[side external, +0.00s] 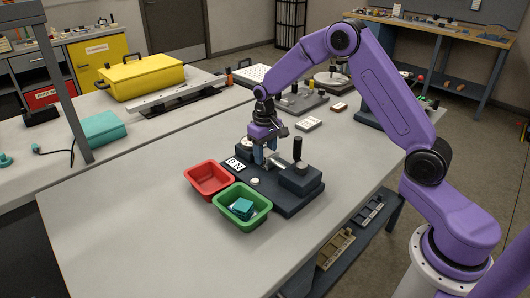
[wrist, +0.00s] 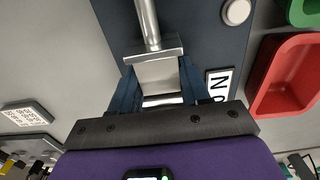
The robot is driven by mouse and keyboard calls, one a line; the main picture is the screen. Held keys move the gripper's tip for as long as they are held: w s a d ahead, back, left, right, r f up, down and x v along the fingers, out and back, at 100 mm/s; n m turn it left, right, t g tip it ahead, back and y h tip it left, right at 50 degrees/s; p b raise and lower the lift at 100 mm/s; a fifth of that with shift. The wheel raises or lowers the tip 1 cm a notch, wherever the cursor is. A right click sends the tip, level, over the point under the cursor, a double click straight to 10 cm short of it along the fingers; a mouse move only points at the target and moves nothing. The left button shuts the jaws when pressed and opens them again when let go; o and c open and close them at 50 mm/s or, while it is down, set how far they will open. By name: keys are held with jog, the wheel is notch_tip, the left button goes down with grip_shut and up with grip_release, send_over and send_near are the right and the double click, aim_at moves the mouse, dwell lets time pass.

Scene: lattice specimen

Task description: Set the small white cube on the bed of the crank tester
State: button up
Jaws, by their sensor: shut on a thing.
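The crank tester (side external: 288,203) is a dark blue base on the bench with a black upright handle, a block and a metal rod. It also shows in the wrist view (wrist: 205,35). My gripper (side external: 265,158) points down over its far left part, with blue fingers low at the bed. In the wrist view my gripper (wrist: 158,92) is shut, with a metal plate on the end of the rod showing between or just beyond the fingers. A pale sliver, apparently the small white cube (wrist: 162,100), shows between the fingers; most of it is hidden. I cannot tell whether it touches the bed.
A red tray (side external: 203,188) and a green tray (side external: 228,213) holding a teal piece (side external: 243,206) stand at the tester's left. A lettered card (side external: 233,164) and a round white button (side external: 255,181) are close by. The bench front is clear.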

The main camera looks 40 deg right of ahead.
aim_at(265, 152)
jog(key=shift+f, duration=0.1)
jog(key=o, duration=1)
jog(key=shift+o, duration=0.2)
notch_tip(265, 152, up, 12)
jog(key=s+a+r+n, duration=0.1)
jog(key=s+a+n, duration=0.2)
jog(key=s+a, duration=0.35)
jog(key=s+a+r+n, duration=0.2)
jog(key=s+a+n, duration=0.1)
jog(key=s, duration=0.7)
jog(key=s+d+f+n, duration=0.1)
jog(key=s+n, duration=0.2)
jog(key=s, duration=0.7)
jog(key=s+d+f+n, duration=0.1)
jog(key=s+d+n, duration=0.1)
jog(key=s, duration=0.9)
jog(key=shift+s+f+n, duration=0.15)
jog(key=shift+f+n, duration=0.25)
jog(key=shift+n, duration=0.4)
